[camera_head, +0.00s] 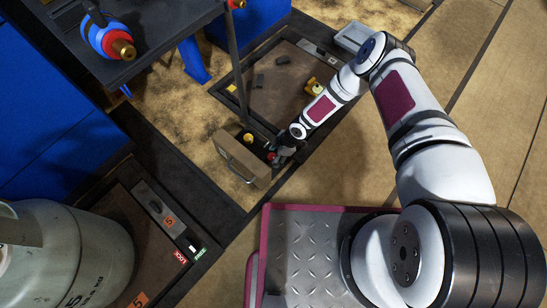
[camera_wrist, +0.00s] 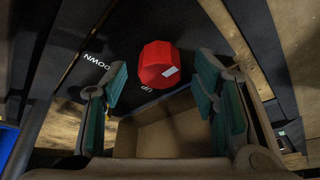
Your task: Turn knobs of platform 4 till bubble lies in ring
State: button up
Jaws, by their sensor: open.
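A red faceted knob (camera_wrist: 158,65) with a white mark sits on a black plate (camera_wrist: 95,75) lettered "DOWN" and "UP" in the wrist view. My gripper (camera_wrist: 162,82) is open, with its teal-padded fingers on either side of the knob and a gap to each pad; I cannot tell how far the knob lies beyond the fingertips. In the head view my gripper (camera_head: 279,157) is low at the near corner of a brown platform (camera_head: 280,92), where a small red part (camera_head: 271,157) shows. No number 4 is readable. I cannot make out a bubble or ring.
A grey cylinder (camera_head: 65,255) stands lower left.

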jog(key=shift+a+f, duration=0.15)
jog(key=shift+f, duration=0.25)
jog(key=c, duration=1.2)
jog(key=shift+o, duration=0.2)
jog(key=shift+r+p, duration=0.1)
jog(key=shift+p, duration=0.2)
jog(key=shift+s+m+t+p, duration=0.1)
jog(key=shift+m+t+p, duration=0.2)
jog(key=shift+m+p, duration=0.4)
jog(key=shift+s+r+m+t+p, duration=0.1)
jog(key=shift+m+t+p, duration=0.4)
jog(key=shift+m+p, duration=0.65)
jog(key=m+t, duration=0.1)
jog(key=m, duration=0.2)
jog(key=m+t+h+p, duration=0.1)
jog(key=m, duration=0.2)
jog(key=shift+p, duration=0.3)
